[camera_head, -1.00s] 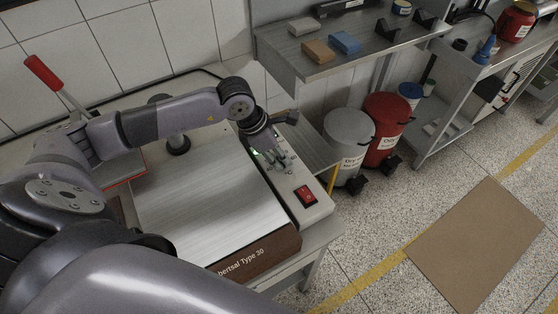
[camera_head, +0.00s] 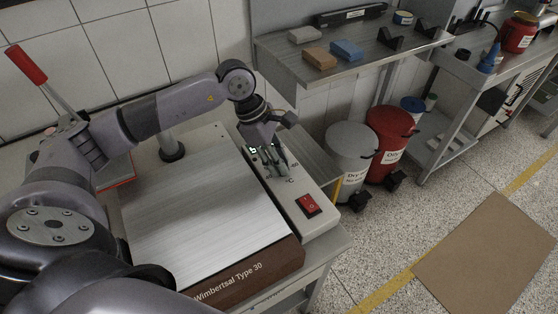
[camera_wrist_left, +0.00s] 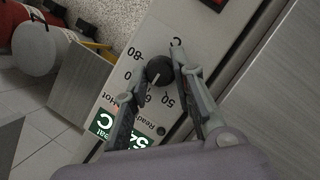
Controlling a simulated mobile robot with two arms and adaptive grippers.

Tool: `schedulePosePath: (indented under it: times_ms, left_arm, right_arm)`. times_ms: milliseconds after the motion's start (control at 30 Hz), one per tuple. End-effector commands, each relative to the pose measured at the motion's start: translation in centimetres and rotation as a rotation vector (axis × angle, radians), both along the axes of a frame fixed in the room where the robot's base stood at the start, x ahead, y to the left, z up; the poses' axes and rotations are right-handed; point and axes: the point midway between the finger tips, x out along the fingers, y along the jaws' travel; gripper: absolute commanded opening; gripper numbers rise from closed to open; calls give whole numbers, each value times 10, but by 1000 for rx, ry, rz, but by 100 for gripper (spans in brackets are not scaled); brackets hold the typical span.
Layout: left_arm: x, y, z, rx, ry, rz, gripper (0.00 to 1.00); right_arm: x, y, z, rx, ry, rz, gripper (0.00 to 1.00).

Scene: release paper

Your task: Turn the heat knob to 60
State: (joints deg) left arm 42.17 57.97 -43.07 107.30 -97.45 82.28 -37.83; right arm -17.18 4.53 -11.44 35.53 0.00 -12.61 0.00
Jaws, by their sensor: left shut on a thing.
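The heat knob (camera_wrist_left: 160,70) is a round black knob with a pale pointer line, on a light control panel (camera_wrist_left: 208,40) with a printed dial. In the left wrist view the pointer slants down and left, toward the display side. Dial marks 80 and 50 are readable; others are partly hidden by the fingers. A green display (camera_wrist_left: 104,122) is partly covered; its digits cannot be fully read. My left gripper (camera_wrist_left: 158,72) has a finger on each side of the knob and is shut on it. In the head view the gripper (camera_head: 277,168) hides the knob.
A red switch (camera_head: 308,205) sits on the panel's near end, beside the flat metal plate (camera_head: 195,215) of the device. A shelf (camera_head: 355,58) with small blocks is behind. Grey (camera_head: 349,146) and red (camera_head: 388,137) bins stand to the right.

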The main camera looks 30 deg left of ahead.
Motion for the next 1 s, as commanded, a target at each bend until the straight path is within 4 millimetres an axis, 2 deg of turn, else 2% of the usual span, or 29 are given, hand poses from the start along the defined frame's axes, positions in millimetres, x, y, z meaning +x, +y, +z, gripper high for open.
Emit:
schedulePosePath:
  times_ms: [267,300,600,867,1000]
  left_arm:
    - [1,0,1,2,-2,1,0]
    - [1,1,1,2,-2,1,25]
    - [0,0,0,1,0,1,44]
    - [0,0,0,1,0,1,44]
    - [0,4,9,2,-2,2,44]
  right_arm:
    - [0,0,0,0,0,0,40]
    - [0,0,0,0,0,0,40]
    - [0,0,0,0,1,1,40]
    - [-1,-3,0,-4,1,2,40]
    - [-1,-3,0,-4,1,2,40]
